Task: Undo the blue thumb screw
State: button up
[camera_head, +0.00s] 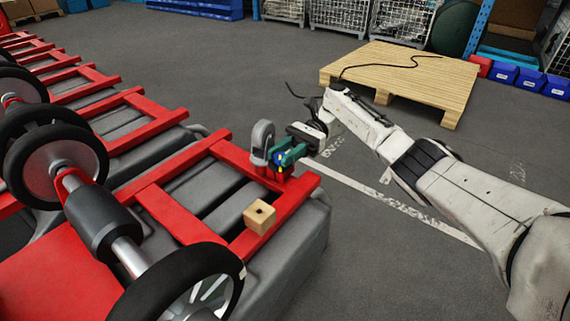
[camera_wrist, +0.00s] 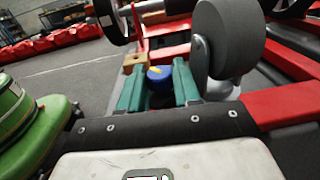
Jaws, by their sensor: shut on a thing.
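The blue thumb screw (camera_wrist: 157,73) shows in the wrist view as a round blue knob with a small yellow mark, between the two teal fingers of my gripper (camera_wrist: 160,82). In the head view my gripper (camera_head: 284,157) is at the far corner of the red frame (camera_head: 293,197), and only a small bit of the blue screw (camera_head: 279,158) shows beside the fingers. My gripper is shut on the screw. The screw's lower part and its seat are hidden.
A grey rounded part (camera_head: 263,139) stands close beside my gripper; it looms large in the wrist view (camera_wrist: 229,40). A wooden block (camera_head: 259,217) with a hole sits on the red frame. Black wheels (camera_head: 180,285) are nearer. Open floor lies right; a pallet (camera_head: 405,75) lies behind.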

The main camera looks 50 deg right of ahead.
jog(key=shift+a+f+g+b, duration=0.1)
jog(key=shift+f+g+b, duration=0.15)
jog(key=shift+g+b, duration=0.05)
jog(key=o, duration=0.8)
jog(key=shift+r, duration=0.1)
jog(key=shift+r, duration=0.1)
